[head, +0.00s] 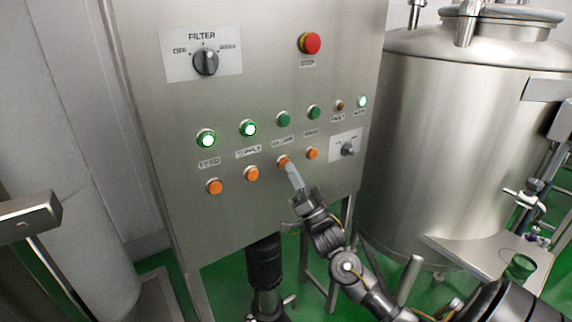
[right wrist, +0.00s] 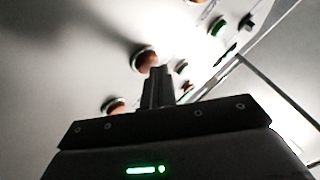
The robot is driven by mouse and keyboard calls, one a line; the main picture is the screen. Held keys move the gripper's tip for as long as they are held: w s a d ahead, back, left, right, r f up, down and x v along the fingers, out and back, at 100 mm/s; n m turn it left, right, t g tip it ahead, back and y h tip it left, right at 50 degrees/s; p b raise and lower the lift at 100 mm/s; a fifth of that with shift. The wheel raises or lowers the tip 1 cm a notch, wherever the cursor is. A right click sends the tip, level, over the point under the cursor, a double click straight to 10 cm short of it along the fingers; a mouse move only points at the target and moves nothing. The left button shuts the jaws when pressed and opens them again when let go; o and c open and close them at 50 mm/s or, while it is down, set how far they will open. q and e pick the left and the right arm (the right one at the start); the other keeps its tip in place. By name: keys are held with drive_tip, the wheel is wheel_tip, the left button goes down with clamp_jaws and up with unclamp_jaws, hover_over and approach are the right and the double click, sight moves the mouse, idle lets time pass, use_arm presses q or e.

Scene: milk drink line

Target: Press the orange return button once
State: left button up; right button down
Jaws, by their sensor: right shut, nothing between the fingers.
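A row of orange buttons runs along the lower part of the steel control panel. The third orange button from the left (head: 283,161) is partly covered by the tip of my right gripper (head: 290,168). The label above this column is too blurred to read surely. My right gripper is shut and empty, and its fingers point up and left at the panel. In the right wrist view an orange button (right wrist: 145,58) lies just beyond the shut fingertips (right wrist: 159,72). I cannot tell whether they touch it. My left gripper is not in view.
Other orange buttons (head: 251,173) sit close on both sides. Lit green lamps (head: 206,139), a filter knob (head: 205,62), a red stop button (head: 310,43) and a small selector (head: 347,149) are on the panel (head: 250,100). A steel tank (head: 440,140) stands at right.

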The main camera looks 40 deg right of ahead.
drive_tip(key=shift+s, duration=0.65)
drive_tip(key=s+p, duration=0.2)
drive_tip(key=s, duration=0.3)
drive_tip(key=shift+a, duration=0.1)
idle(0.8)
